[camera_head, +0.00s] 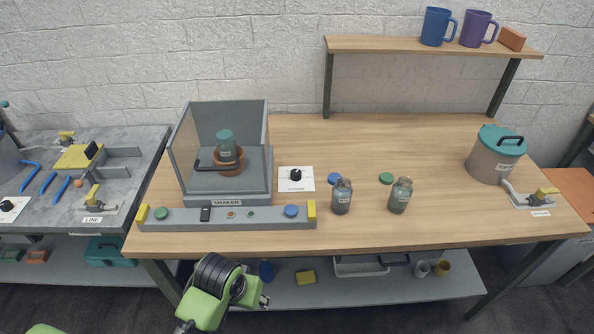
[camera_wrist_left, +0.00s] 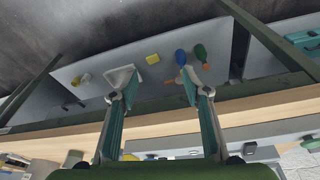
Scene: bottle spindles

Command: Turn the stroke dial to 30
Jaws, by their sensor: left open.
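A black dial knob (camera_head: 296,175) sits on a white plate on the wooden bench, right of the shaker. The small label under it is too small to read surely, and its pointer setting cannot be told. A similar black dial on a white plate (camera_head: 8,206) is on the grey bench at far left. My left arm shows at the bottom of the head view, in front of the bench. In the left wrist view my left gripper (camera_wrist_left: 157,88) is open, its two fingers apart with nothing between them. My right gripper is not in view.
The shaker (camera_head: 227,195) holds a teal-capped bottle behind clear walls; its front rail (camera_head: 230,219) carries buttons. Two glass bottles (camera_head: 342,197) (camera_head: 400,196) and loose caps stand right of the dial. A lidded pot (camera_head: 494,157) is at right. The bench's middle back is clear.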

